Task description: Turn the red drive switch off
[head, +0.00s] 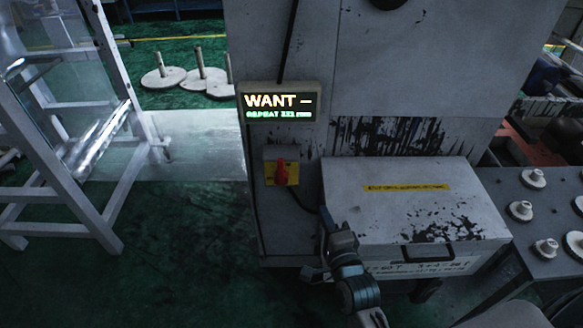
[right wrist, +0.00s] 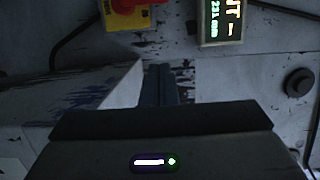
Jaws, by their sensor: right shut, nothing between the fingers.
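The red drive switch (head: 281,173) sits on a yellow plate (head: 293,172) on a small grey box on the machine's front. In the head view its red handle looks roughly upright. In the right wrist view the switch (right wrist: 124,5) shows at the top edge, partly cut off, on its yellow plate (right wrist: 122,21). My right gripper (head: 326,213) is shut and empty, below and right of the switch, beside the left side of the white box. Its closed fingers (right wrist: 159,70) also show in the right wrist view, apart from the switch. My left gripper is not in view.
A lit display (head: 278,102) reading "WANT –" hangs above the switch. A white lidded box (head: 410,205) juts out to the right. A black cable runs down beside the switch. A white ladder frame (head: 120,200) stands left; green floor between is clear.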

